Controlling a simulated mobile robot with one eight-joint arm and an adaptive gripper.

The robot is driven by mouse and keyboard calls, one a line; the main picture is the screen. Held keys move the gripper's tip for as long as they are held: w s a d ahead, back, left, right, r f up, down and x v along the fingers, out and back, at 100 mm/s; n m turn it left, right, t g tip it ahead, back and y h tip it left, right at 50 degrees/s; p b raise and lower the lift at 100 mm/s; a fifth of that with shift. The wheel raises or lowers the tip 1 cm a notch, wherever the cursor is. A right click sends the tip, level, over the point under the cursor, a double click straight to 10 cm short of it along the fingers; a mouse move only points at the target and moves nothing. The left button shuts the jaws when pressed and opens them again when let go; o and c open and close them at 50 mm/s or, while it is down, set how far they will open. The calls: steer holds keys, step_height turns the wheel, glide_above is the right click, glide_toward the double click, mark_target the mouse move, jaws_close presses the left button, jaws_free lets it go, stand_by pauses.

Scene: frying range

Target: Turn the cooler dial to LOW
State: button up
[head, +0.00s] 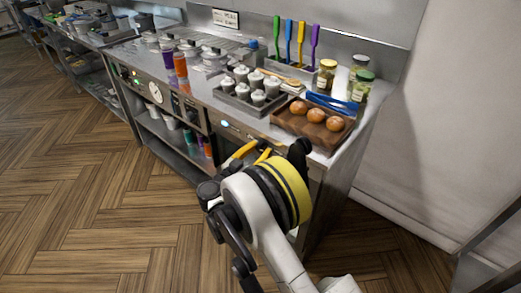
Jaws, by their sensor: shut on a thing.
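My arm reaches up from the bottom of the head view to the counter's front. My gripper (254,151), with yellow fingers, is at the dark front panel (232,133) below the counter top, right of a small lit spot. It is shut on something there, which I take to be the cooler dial. The dial itself is hidden behind the fingers and wrist, so its pointer and the LOW mark cannot be read.
A wooden board (342,139) with three buns stands on the counter above my gripper. Left of it is a tray (231,101) of lidded cups. A white round gauge (155,91) sits on the panel further left. The wooden floor (100,220) is clear.

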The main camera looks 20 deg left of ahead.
steer(key=n, duration=0.6)
steer(key=shift+d+g, duration=0.15)
steer(key=shift+g, duration=0.25)
steer(key=n, duration=0.6)
steer(key=shift+g, duration=0.3)
steer(key=shift+n, duration=0.4)
steer(key=shift+r, duration=0.1)
steer(key=o, duration=1.2)
steer(key=shift+h, duration=0.3)
